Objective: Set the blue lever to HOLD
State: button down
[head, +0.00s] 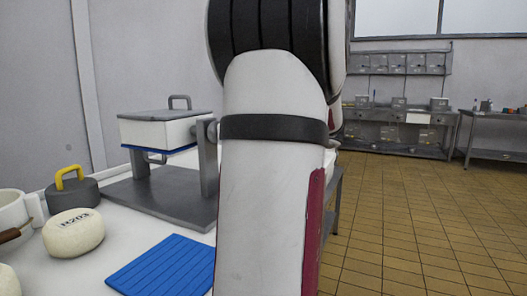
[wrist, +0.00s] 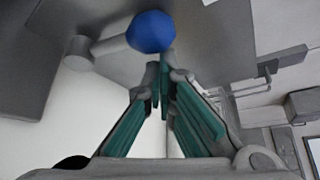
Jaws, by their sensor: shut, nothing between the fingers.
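In the wrist view the blue lever shows as a round blue knob (wrist: 152,32) on a short pale rod, which runs left to a grey pivot (wrist: 78,50). My gripper (wrist: 160,78) is shut and empty, its fingertips just below the knob in the picture. I cannot tell whether they touch it. No HOLD mark or other lever marking is readable. In the head view my own arm fills the middle, and neither the lever nor my gripper can be seen there.
On the white table stand a grey frame (head: 160,195) holding a white box (head: 158,133), a blue ribbed mat (head: 165,265), a marked cheese (head: 73,232), a yellow-handled weight (head: 72,192) and a white pot (head: 12,212). The tiled floor (head: 420,215) at right is clear.

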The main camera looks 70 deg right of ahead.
jog(key=shift+w+a+r+b, duration=0.1)
jog(key=shift+a+r+b, duration=0.2)
jog(key=shift+a, duration=0.35)
dwell(0.4)
